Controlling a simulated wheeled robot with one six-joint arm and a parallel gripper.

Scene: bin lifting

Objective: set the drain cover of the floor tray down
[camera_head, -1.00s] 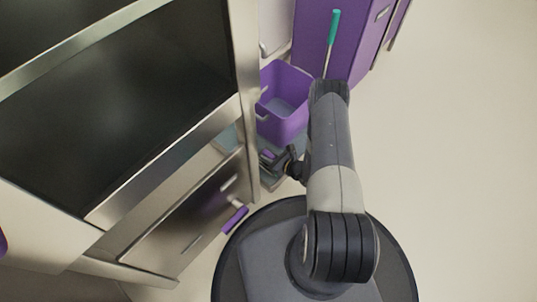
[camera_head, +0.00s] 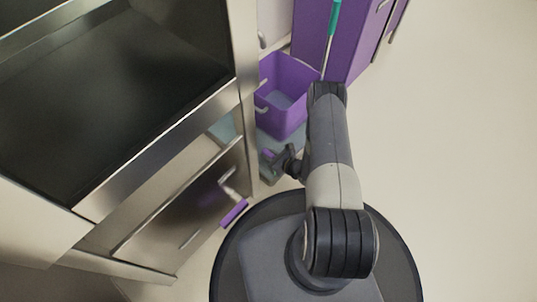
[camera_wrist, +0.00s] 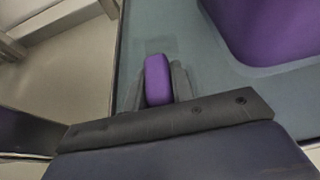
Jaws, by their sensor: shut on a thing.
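The floor tray (camera_head: 297,140) is a flat grey-green tray on the floor beside the steel cabinet. It also fills much of the wrist view (camera_wrist: 216,77). My gripper (camera_wrist: 158,78) is shut on a purple block-shaped piece (camera_wrist: 157,80), which appears to be the grip of the drain cover. In the head view my gripper (camera_head: 272,162) is low over the near end of the tray, with a bit of purple at its tips. The rest of the cover is hidden, and I cannot tell whether it touches the tray.
A purple bin (camera_head: 285,98) stands on the tray just beyond my gripper. The steel cabinet (camera_head: 246,95) rises close on the left, with a purple-ended handle (camera_head: 234,213) low on it. A teal-handled tool (camera_head: 334,22) stands behind. Open floor (camera_head: 450,170) lies right.

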